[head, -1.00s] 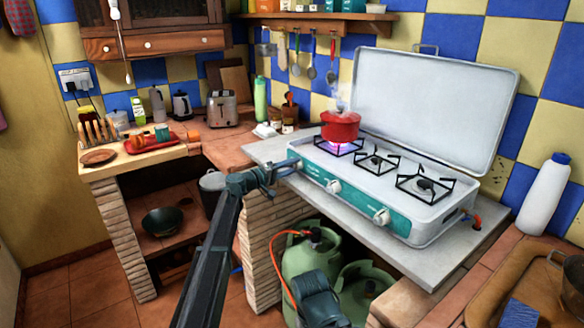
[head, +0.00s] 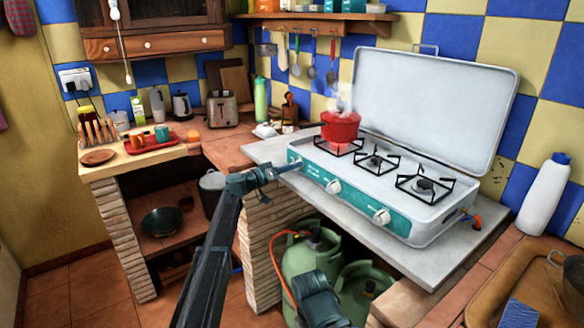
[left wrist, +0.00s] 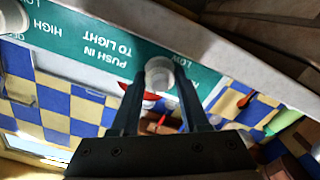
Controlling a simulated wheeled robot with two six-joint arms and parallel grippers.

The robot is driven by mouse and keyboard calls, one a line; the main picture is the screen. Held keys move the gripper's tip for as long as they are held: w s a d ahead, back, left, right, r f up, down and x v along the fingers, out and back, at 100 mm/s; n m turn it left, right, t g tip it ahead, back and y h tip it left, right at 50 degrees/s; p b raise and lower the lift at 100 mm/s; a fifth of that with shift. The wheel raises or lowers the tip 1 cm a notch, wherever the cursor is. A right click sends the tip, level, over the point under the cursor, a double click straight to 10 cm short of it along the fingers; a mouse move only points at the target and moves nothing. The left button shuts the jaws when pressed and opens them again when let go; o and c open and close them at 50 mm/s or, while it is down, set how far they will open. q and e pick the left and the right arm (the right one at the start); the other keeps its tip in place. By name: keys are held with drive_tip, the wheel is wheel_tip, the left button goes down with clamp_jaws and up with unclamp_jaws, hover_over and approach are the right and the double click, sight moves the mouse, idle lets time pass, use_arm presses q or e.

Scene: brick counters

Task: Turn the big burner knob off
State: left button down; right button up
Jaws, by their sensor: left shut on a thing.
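A white three-burner stove (head: 420,228) with a teal front panel stands on the grey counter, its lid raised. A red pot (head: 340,126) sits on the left burner with steam above it; no blue flame shows under it now. My left gripper (head: 288,167) is at the left end of the panel, shut on the left knob. In the left wrist view both fingers of the gripper (left wrist: 160,90) flank the white round knob (left wrist: 159,74), beside the "PUSH IN TO LIGHT" print. The middle knob (head: 333,187) and right knob (head: 381,216) are free.
Green gas bottles (head: 305,258) with an orange hose stand below the counter. A white bottle (head: 545,195) stands at the right. A toaster (head: 222,108) and a red tray (head: 150,142) are on the left counters. A brick pillar (head: 262,245) is beside my left arm.

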use_arm(q)
drive_tip(key=shift+s+m, duration=0.1)
drive_tip(key=shift+m, duration=0.3)
drive_tip(key=shift+c, duration=2)
unclamp_jaws()
drive_tip(key=v, duration=1.3)
drive_tip(key=shift+s+a, duration=0.2)
drive_tip(key=shift+a, duration=0.15)
